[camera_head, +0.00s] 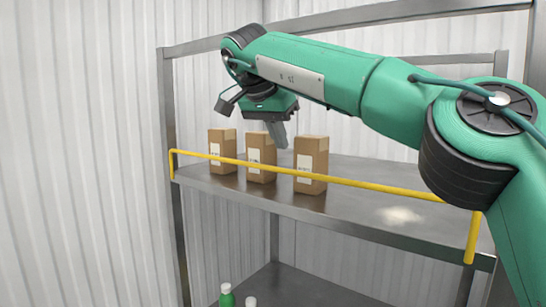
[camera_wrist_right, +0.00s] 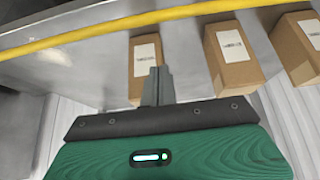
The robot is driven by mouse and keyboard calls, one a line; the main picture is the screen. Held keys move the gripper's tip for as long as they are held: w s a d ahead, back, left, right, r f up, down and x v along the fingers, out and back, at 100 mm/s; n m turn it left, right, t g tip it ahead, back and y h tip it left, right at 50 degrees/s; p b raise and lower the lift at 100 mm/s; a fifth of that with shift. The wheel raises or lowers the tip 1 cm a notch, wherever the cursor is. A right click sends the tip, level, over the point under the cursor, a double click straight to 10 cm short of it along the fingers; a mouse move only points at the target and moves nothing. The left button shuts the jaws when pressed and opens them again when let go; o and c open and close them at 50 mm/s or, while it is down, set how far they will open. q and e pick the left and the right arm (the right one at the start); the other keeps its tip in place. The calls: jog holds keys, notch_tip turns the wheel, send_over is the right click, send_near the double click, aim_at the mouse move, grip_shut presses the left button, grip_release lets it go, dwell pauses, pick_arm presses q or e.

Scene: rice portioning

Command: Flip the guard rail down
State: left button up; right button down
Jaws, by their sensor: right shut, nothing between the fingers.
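The yellow guard rail (camera_head: 350,182) runs along the front edge of the shelf, raised above the shelf surface, with its ends bent down at the posts. It crosses the top of the right wrist view (camera_wrist_right: 120,33). My right gripper (camera_head: 278,142) is shut and empty. My right arm hides part of the shelf's right side. My left gripper is not in view.
Three brown cartons with white labels stand on the metal shelf (camera_head: 350,210): left (camera_head: 222,150), middle (camera_head: 261,157) and right (camera_head: 311,165). A pale patch (camera_head: 401,215) lies on the shelf's right part. Grey posts frame the rack.

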aim_at(269, 168)
jog(key=shift+s+a+f+p, duration=0.25)
jog(key=shift+s+f+p, duration=0.1)
jog(key=shift+f, duration=0.25)
jog(key=shift+s+a+f+p, duration=0.25)
jog(key=shift+s+f+p, duration=0.1)
jog(key=shift+f, duration=0.25)
jog(key=shift+s+a+f+p, duration=0.25)
jog(key=shift+s+f+p, duration=0.1)
jog(key=shift+f, duration=0.25)
jog(key=shift+w, duration=0.1)
jog(key=shift+d, duration=0.1)
